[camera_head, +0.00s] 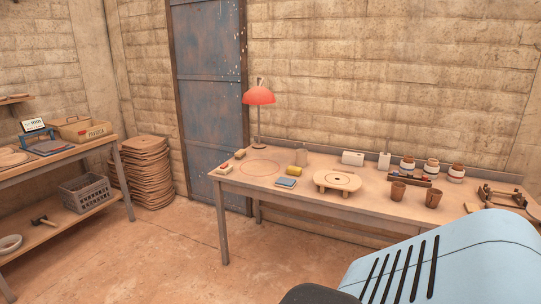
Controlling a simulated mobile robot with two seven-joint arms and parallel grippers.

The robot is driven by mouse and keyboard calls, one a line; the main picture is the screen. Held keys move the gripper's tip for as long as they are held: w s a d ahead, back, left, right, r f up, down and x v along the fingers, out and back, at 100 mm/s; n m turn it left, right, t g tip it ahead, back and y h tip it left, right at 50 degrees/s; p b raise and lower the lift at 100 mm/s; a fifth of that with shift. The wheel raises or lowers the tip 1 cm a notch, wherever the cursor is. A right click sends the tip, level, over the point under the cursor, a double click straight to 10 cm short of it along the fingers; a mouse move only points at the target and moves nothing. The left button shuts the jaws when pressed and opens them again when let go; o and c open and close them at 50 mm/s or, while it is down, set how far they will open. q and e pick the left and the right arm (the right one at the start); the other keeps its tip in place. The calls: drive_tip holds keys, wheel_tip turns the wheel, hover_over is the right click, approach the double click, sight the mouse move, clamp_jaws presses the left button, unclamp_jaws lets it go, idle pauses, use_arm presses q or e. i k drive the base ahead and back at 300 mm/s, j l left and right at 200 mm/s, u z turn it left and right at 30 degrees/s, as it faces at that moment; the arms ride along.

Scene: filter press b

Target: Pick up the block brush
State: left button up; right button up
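The long wooden worktable (222,185) stands against the back wall. Two small block-shaped items lie at its left end: one near the front left corner (225,169) and one a little farther back (239,154). Either could be the block brush, but they are too small for me to tell which. Neither of my grippers is in view.
A red lamp (259,96), a blue pad (286,183), a round wooden stand (337,181) and brown cups (433,198) are on the table. A shelf bench (62,155) stands left, beside stacked mats (147,172). The floor (160,245) between is clear.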

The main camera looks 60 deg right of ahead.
sight(239, 154)
drive_tip(key=z, duration=1.6)
drive_tip(key=i+j+z, duration=0.15)
drive_tip(key=i, duration=0.55)
drive_tip(key=i+j+z, duration=0.2)
drive_tip(key=i+j, duration=0.15)
drive_tip(key=i, duration=0.3)
drive_tip(key=i+j+z, duration=0.15)
drive_tip(key=i+j, duration=0.25)
drive_tip(key=i, duration=0.25)
drive_tip(key=i+j+z, duration=0.2)
drive_tip(key=i+j, duration=0.25)
drive_tip(key=i, duration=0.2)
